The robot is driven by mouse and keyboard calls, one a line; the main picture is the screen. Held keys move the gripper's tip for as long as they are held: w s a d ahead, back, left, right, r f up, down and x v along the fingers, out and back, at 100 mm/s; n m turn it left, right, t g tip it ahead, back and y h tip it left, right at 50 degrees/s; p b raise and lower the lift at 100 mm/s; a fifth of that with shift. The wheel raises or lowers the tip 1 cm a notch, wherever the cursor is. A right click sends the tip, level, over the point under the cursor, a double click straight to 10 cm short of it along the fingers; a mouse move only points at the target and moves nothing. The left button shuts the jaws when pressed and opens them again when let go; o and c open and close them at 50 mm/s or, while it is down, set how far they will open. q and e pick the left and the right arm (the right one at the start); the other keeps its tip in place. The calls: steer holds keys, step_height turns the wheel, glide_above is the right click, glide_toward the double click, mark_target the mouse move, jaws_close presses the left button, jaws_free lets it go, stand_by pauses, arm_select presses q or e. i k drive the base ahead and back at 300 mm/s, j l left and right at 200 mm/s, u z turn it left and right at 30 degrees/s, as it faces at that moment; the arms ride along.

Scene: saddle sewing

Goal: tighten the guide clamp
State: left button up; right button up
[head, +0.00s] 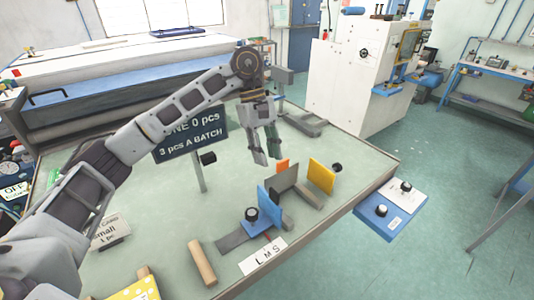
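The guide clamp appears to be the black knob (251,213) on a blue block with an upright blue plate (270,203), near the table's front edge. A white card (263,256) marked L M S lies in front of it. I cannot tell how tight the knob is. My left gripper (267,157) points down above and behind the blue plate, apart from the knob. Its two fingers are slightly apart with nothing visible between them. My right gripper is not in view.
A yellow plate (321,175), an orange piece (282,166) and a dark grey plate (284,178) stand beside the blue plate. A wooden cylinder (202,263) lies to the left. A sign (191,141) stands behind. A blue box with knobs (392,209) juts from the table's right edge.

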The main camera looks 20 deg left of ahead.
mark_target(251, 215)
steer(key=k+l, duration=0.2)
steer(key=k, duration=0.3)
steer(key=k+l, duration=0.2)
steer(key=k, duration=0.25)
steer(key=k+l, duration=0.2)
steer(key=k, duration=0.3)
